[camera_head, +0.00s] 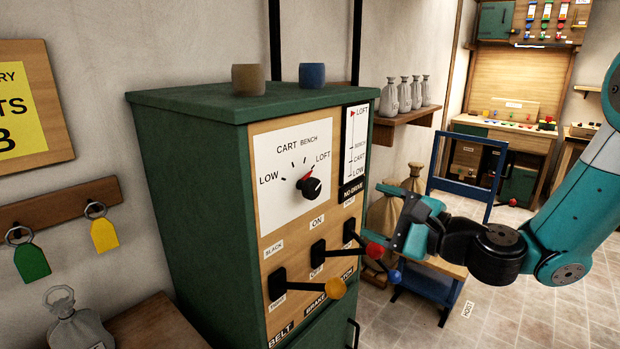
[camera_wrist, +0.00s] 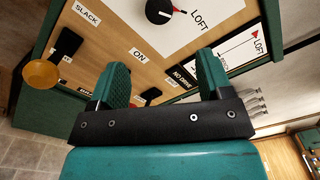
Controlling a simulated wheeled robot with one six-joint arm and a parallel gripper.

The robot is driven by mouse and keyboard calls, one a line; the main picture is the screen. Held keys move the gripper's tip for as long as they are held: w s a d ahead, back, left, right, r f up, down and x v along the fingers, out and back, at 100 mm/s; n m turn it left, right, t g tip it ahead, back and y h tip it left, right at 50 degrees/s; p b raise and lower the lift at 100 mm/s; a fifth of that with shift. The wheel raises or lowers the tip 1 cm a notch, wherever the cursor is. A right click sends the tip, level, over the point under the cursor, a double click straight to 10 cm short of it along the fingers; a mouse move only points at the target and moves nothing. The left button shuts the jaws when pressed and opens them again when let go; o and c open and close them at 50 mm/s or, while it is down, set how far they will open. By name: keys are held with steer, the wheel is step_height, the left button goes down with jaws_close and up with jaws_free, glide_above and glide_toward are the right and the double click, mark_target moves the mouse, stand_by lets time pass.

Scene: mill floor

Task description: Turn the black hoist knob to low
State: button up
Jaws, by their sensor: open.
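The black hoist knob (camera_head: 310,187) sits on a white dial plate (camera_head: 275,195) on the front of the green cabinet. The dial reads LOW, CART, BENCH and LOFT from left to right. The knob's red pointer is turned to the LOFT side. In the wrist view the knob (camera_wrist: 158,11) is at the top edge, partly cut off, its red mark facing LOFT. My gripper (camera_head: 385,218) is open and empty, right of the panel and lower than the knob, apart from it. In the wrist view its two green fingers (camera_wrist: 162,65) are spread below the knob.
Levers with yellow (camera_head: 333,288), red (camera_head: 375,251) and blue (camera_head: 394,276) balls stick out below the knob, close to my gripper. A vertical gauge (camera_head: 355,145) beside the dial has its red marker at LOFT. Two cups (camera_head: 248,79) stand on the cabinet top.

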mark_target(314, 188)
steer(key=p+x, duration=0.4)
steer(key=x, duration=0.3)
steer(key=p+x, duration=0.5)
steer(key=x, duration=0.2)
steer(key=shift+a+r, duration=0.15)
steer(key=shift+r, duration=0.05)
steer(key=shift+p+x, duration=0.45)
steer(key=shift+x, duration=0.3)
steer(key=shift+f, duration=0.15)
steer(key=shift+c, duration=0.4)
steer(key=c, duration=0.8)
